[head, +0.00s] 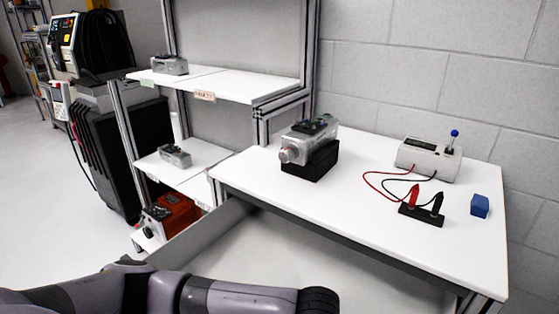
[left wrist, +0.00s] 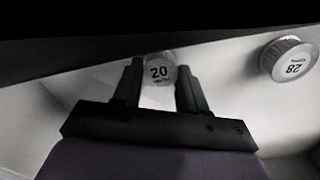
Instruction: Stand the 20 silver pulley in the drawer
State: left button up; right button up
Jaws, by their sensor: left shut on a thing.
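The silver pulley marked 20 (left wrist: 159,72) sits between the two fingers of my left gripper (left wrist: 160,84) in the left wrist view. The gripper is shut on it, and its numbered face shows. I cannot tell whether the pulley touches the drawer floor. The drawer (head: 203,236) is open below the bench in the head view, with a pale inside. My left arm reaches across the bottom of the head view, and its gripper is out of that picture. My right gripper is not in view.
A second silver pulley, marked 28 (left wrist: 289,60), lies to the right in the left wrist view. The white bench (head: 350,205) holds a silver servo on a black block (head: 312,160), a meter (head: 428,158), probes (head: 421,214) and a blue block (head: 480,206). Shelves (head: 215,82) stand left.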

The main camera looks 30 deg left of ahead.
pick_arm(q)
jog(key=shift+f, duration=0.5)
jog(key=shift+s+f, duration=0.15)
jog(key=shift+f, duration=0.2)
jog(key=o, duration=1.1)
jog(key=r, duration=0.4)
jog(key=r+p, duration=0.1)
jog(key=r, duration=0.3)
jog(key=shift+w+r, duration=0.2)
jog(key=shift+r, duration=0.15)
